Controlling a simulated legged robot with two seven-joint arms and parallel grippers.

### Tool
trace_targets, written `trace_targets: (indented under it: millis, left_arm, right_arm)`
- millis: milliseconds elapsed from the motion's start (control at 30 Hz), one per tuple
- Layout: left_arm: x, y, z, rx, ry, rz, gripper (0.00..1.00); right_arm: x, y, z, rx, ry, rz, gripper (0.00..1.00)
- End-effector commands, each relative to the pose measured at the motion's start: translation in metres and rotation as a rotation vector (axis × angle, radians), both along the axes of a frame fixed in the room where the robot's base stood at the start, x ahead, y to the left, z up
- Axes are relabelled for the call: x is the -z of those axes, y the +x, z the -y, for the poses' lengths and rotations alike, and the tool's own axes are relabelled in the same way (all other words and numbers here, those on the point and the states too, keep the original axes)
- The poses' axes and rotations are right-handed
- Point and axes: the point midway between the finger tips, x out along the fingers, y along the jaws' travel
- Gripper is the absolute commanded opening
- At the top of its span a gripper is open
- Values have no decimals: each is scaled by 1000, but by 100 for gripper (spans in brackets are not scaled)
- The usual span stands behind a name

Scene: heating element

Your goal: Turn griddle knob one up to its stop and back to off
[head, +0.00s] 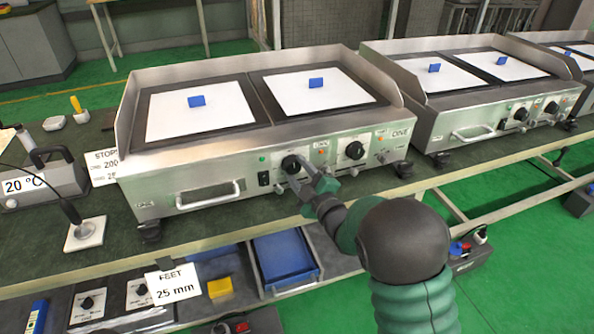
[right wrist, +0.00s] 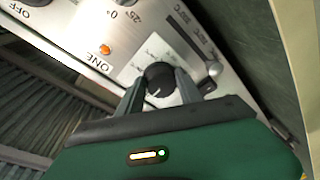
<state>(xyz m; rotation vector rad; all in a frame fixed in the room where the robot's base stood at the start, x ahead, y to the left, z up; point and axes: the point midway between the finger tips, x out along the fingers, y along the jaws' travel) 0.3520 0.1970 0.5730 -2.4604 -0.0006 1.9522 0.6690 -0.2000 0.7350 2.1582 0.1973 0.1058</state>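The steel griddle (head: 215,140) with two white-covered plates stands on the bench. My left gripper is out of view.
A second griddle (head: 435,105) stands close on the right, a third behind it. A power switch (head: 264,178) and a drawer handle (head: 210,196) are left of the knob. A stand probe (head: 84,232) and a 20 °C device (head: 45,182) stand left. A blue tray (head: 283,256) lies below.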

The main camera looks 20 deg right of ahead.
Motion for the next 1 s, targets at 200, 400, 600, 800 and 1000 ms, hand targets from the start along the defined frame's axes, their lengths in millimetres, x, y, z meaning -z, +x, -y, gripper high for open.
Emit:
trace_targets:
  millis: [200,400,600,800,1000]
  left_arm:
    - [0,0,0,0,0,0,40]
    - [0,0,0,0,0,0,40]
    - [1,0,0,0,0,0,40]
    - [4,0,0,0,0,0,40]
    - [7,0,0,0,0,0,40]
  right_arm:
    - [1,0,-1,-2,0,-2,11]
    - [2,0,-1,-2,2,-4,1]
    - [3,0,-1,-3,41,-6,1]
    - [4,0,-2,-2,147,-11,1]
    - [6,-1,-3,-4,314,-17,1]
